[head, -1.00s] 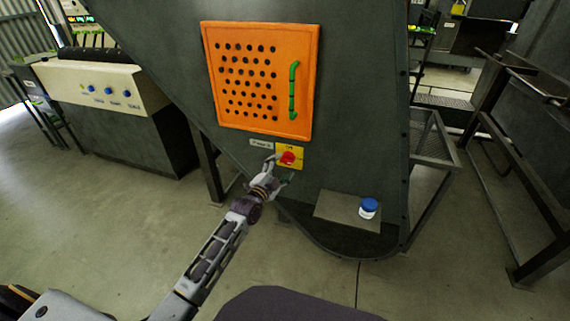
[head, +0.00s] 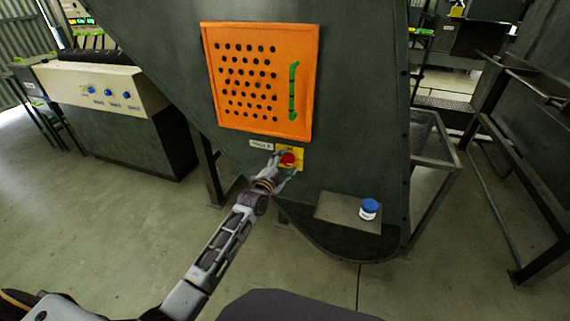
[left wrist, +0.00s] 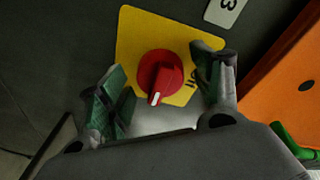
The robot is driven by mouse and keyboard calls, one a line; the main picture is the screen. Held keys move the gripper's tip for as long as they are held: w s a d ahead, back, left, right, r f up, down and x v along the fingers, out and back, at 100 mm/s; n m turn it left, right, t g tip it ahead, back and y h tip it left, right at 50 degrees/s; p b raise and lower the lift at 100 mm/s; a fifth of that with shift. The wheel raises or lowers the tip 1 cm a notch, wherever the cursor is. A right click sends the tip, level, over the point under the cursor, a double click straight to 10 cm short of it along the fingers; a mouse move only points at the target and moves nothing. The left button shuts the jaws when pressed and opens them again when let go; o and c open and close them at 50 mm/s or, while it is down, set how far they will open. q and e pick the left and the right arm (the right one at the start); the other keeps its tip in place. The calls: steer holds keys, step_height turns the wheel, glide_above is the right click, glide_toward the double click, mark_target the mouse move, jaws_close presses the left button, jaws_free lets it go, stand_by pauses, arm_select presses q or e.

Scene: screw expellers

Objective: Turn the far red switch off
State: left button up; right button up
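The red rotary switch (head: 287,158) sits on a yellow plate (head: 301,159) on the dark machine, below the orange door. In the left wrist view the red knob (left wrist: 160,74) has a white pointer mark directed downward, slightly left. Black lettering, partly covered, shows on the yellow plate (left wrist: 140,32) right of the knob. My left gripper (head: 284,163) is at the switch. In the left wrist view its two green-padded fingers (left wrist: 165,90) stand apart on either side of the knob, with visible gaps. My right gripper does not show.
An orange perforated door (head: 262,80) with a green handle (head: 293,92) is above the switch. A blue-lidded jar (head: 369,208) stands on a ledge (head: 335,208) at lower right. A control box with blue knobs (head: 107,92) stands left. Floor is clear at left.

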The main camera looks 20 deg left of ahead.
arm_select(q)
steer(key=c, duration=0.8)
